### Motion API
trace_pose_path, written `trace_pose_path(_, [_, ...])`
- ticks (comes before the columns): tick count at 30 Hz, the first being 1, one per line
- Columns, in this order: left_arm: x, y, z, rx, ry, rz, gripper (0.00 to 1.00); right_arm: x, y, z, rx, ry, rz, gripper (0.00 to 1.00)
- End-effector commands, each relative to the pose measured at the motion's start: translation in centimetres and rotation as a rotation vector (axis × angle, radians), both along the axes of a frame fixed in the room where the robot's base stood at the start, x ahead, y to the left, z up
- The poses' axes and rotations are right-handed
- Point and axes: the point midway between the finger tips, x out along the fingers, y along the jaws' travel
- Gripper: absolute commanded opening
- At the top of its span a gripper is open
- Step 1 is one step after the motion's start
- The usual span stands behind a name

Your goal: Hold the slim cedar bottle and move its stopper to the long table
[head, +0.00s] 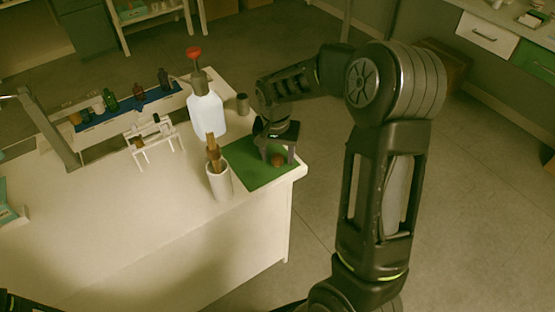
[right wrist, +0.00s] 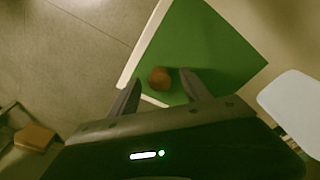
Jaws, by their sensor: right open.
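My right gripper (head: 278,154) is open, pointing down over the green mat (head: 250,176) at the table's right end. A small round brown thing (head: 277,160) is on the mat near its fingertips. In the right wrist view this brown thing (right wrist: 160,78) shows between the open fingertips, with a gap on either side. I cannot tell whether it is the stopper. Several small bottles stand by the blue mat (head: 150,106) at the back left, among them a green one (head: 111,100) and a dark one (head: 163,79). I cannot tell which is the slim cedar bottle. My left gripper is not in view.
A small white rack (head: 140,143) and a dark cylinder (head: 242,104) are nearby. The table's front left is largely clear.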

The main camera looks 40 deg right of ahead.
Motion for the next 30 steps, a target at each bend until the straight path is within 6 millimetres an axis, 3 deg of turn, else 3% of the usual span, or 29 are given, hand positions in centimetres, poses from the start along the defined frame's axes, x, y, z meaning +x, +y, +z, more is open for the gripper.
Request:
trace_pose_path(2, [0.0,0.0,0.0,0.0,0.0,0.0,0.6,0.01,-0.01,0.01,0.0,0.0,0.0,0.55])
trace_pose_path(22, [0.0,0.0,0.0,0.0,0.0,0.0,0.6,0.01,-0.01,0.02,0.0,0.0,0.0,0.0])
trace_pose_path(30, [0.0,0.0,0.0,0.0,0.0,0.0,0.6,0.01,0.0,0.02,0.0,0.0,0.0,0.0])
